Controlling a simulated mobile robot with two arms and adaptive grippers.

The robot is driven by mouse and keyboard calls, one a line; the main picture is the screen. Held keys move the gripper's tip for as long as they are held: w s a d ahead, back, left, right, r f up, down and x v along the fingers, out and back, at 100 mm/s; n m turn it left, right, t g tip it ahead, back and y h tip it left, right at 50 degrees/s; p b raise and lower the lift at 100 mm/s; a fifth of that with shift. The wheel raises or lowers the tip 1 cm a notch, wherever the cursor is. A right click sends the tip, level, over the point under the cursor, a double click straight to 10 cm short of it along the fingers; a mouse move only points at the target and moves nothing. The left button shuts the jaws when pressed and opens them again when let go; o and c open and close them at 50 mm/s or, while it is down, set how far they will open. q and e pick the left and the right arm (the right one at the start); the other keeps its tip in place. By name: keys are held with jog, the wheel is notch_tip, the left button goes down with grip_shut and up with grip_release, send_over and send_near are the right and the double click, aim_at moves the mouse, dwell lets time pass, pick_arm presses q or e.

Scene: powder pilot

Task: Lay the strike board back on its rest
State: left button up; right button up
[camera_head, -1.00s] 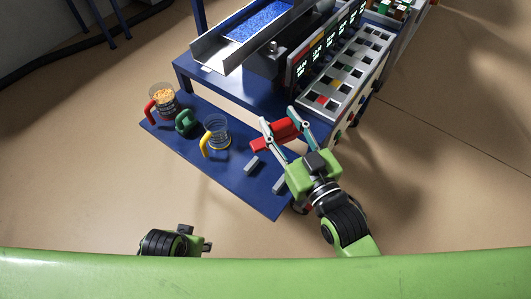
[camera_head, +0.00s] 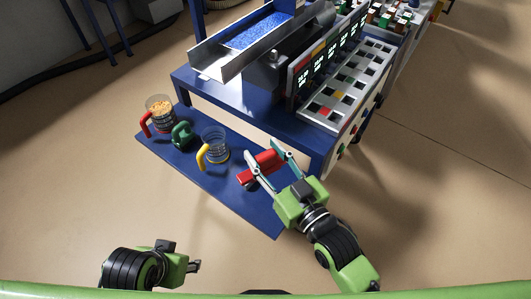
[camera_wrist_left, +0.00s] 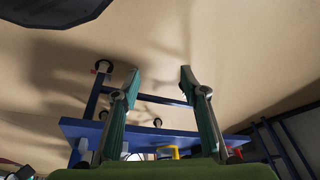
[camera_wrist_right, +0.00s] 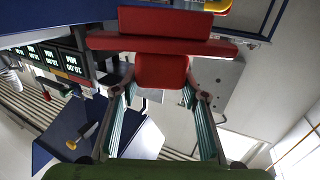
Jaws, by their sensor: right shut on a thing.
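The red strike board (camera_head: 262,168) is in my right gripper (camera_head: 262,159), over the right end of the low blue shelf. In the right wrist view the board (camera_wrist_right: 163,43) spans the top, with its red grip between the two fingers. The rest, grey blocks on the shelf, is mostly hidden behind the board and fingers. I cannot tell whether the board touches it. My left gripper (camera_head: 196,267) is low at the front, away from the shelf. In the left wrist view its fingers (camera_wrist_left: 160,78) are apart with nothing between them.
Behind are a blue-powder tray (camera_head: 258,30) and a control panel (camera_head: 345,88). The shelf's front is clear.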

aim_at(266, 175)
notch_tip(266, 175, down, 3)
jog(key=shift+r+b, duration=0.15)
jog(key=shift+b, duration=0.4)
notch_tip(266, 175, down, 2)
jog(key=shift+f+b, duration=0.1)
jog(key=shift+b, duration=0.4)
notch_tip(266, 175, down, 2)
jog(key=shift+f+b, duration=0.1)
jog(key=shift+b, duration=0.35)
pick_arm(q)
jog(key=shift+w+d+t+h, duration=0.1)
jog(key=shift+w+d+t, duration=0.25)
jog(key=shift+w, duration=0.5)
jog(key=shift+w+d+t+h, duration=0.15)
jog(key=shift+w+t, duration=0.3)
jog(key=shift+w, duration=0.35)
jog(key=shift+w+d+t+h, duration=0.1)
jog(key=shift+w+d+t, duration=0.25)
jog(key=shift+w, duration=0.5)
pick_arm(e)
jog(key=shift+f, duration=0.35)
pick_arm(q)
jog(key=shift+w+r+t, duration=0.2)
jog(key=shift+w+t, duration=0.05)
jog(key=shift+w, duration=0.1)
pick_arm(e)
jog(key=shift+f, duration=0.15)
